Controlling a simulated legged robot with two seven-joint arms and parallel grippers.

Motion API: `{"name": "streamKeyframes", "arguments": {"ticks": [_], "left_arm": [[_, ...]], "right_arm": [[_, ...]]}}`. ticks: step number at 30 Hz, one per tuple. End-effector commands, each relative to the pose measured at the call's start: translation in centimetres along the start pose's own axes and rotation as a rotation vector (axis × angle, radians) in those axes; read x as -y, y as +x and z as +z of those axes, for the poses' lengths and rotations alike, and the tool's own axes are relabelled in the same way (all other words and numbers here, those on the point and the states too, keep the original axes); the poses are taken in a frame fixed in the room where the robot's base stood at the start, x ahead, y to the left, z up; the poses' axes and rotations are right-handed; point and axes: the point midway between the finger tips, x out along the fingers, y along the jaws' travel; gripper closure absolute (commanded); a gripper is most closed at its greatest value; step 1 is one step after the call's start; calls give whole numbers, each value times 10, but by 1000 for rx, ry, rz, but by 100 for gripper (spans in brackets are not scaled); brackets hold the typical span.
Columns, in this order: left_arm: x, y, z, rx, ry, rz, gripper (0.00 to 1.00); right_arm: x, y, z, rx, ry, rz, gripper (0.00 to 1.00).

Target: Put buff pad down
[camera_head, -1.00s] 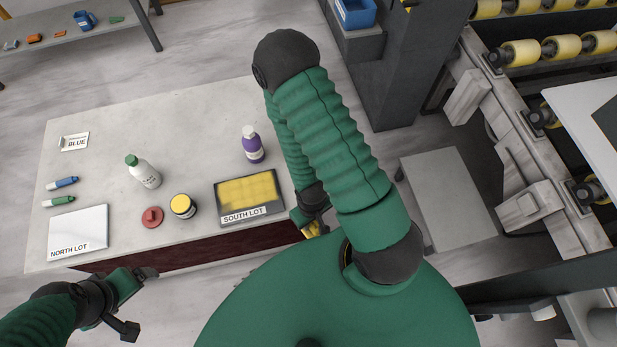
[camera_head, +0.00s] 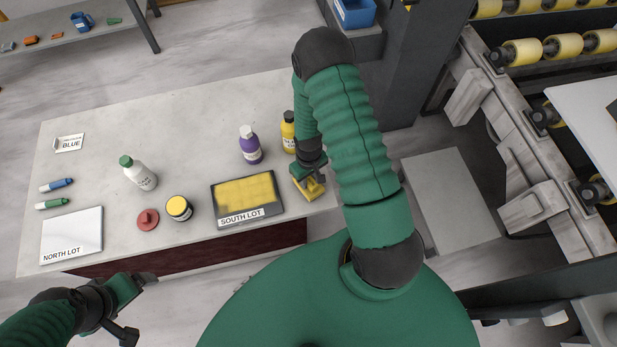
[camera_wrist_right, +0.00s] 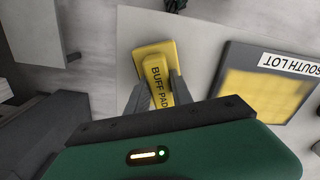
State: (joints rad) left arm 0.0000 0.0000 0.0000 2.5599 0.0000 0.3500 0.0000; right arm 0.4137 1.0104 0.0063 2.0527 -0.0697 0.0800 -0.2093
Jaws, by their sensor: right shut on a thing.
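The yellow buff pad (camera_head: 307,188) is at the right end of the stone slab (camera_head: 215,98), just right of the South Lot tray. My right gripper (camera_head: 306,176) is shut on it from above. In the right wrist view the pad (camera_wrist_right: 154,58) shows its "BUFF PAD" label, with the fingers (camera_wrist_right: 160,94) on both sides of its handle. The pad is over the slab's surface; I cannot tell whether it touches. My left gripper (camera_head: 146,283) is off the slab's front edge at lower left; its fingers look apart with nothing between them.
The South Lot tray (camera_head: 214,199) with a yellow inset lies just left of the pad. A purple bottle (camera_head: 250,147) and a yellow bottle (camera_head: 288,133) stand behind. A red knob (camera_head: 147,220), yellow-lidded jar (camera_head: 178,208), white bottle (camera_head: 139,173) and North Lot board (camera_head: 72,236) are farther left.

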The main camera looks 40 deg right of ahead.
Motion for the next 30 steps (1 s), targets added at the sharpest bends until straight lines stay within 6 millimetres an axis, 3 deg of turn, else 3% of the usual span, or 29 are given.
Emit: {"name": "streamKeyframes", "arguments": {"ticks": [8, 9, 14, 24, 26, 30], "left_arm": [[0, 0, 0, 0, 0, 0, 13], [0, 1, 0, 0, 0, 0, 13], [0, 0, 0, 0, 0, 0, 13], [0, 0, 0, 0, 0, 0, 13], [0, 0, 0, 0, 0, 0, 13], [0, 2, 1, 0, 0, 0, 13]], "right_arm": [[0, 4, 0, -2, 0, 1, 100], [0, 5, 0, -2, 0, 0, 72], [0, 4, 0, -2, 0, 0, 51], [0, 0, -1, -3, 0, 1, 51], [0, -6, -1, -4, 0, 1, 51], [0, -38, -2, -8, 0, 2, 51]]}}
